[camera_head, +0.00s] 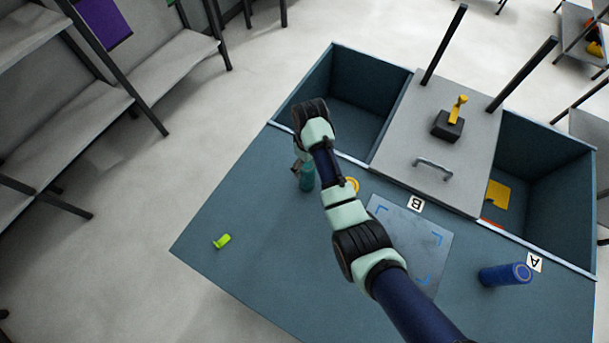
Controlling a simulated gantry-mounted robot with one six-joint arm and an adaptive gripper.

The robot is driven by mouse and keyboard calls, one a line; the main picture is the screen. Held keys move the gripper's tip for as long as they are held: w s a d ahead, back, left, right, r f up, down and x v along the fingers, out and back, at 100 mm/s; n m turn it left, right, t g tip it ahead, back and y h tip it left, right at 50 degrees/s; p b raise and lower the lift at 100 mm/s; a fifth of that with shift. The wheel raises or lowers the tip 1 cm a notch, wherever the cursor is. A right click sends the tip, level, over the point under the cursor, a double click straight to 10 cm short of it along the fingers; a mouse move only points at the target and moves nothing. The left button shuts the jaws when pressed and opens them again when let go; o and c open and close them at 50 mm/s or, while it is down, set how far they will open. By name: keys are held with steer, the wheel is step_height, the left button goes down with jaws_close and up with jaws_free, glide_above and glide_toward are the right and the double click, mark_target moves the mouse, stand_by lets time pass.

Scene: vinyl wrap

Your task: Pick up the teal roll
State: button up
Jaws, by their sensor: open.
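The teal roll (307,178) stands on the blue-grey table (240,215), left of my forearm. My gripper (297,167) is at the roll's upper left side, pointing down, and is partly hidden by my wrist. The fingers are small and dark here. I cannot tell whether they touch the roll or stand around it.
A yellow ring-shaped thing (352,185) is partly behind my arm. A blue roll (505,274) lies near label A (535,262). A small green object (222,241) is at left. A grey panel with a handle (433,169) stands between two open bins.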

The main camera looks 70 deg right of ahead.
steer(key=f, duration=0.2)
steer(key=f+b, duration=0.1)
steer(key=f, duration=0.2)
steer(key=shift+w+a, duration=0.1)
steer(key=shift+a, duration=0.1)
steer(key=c, duration=1.4)
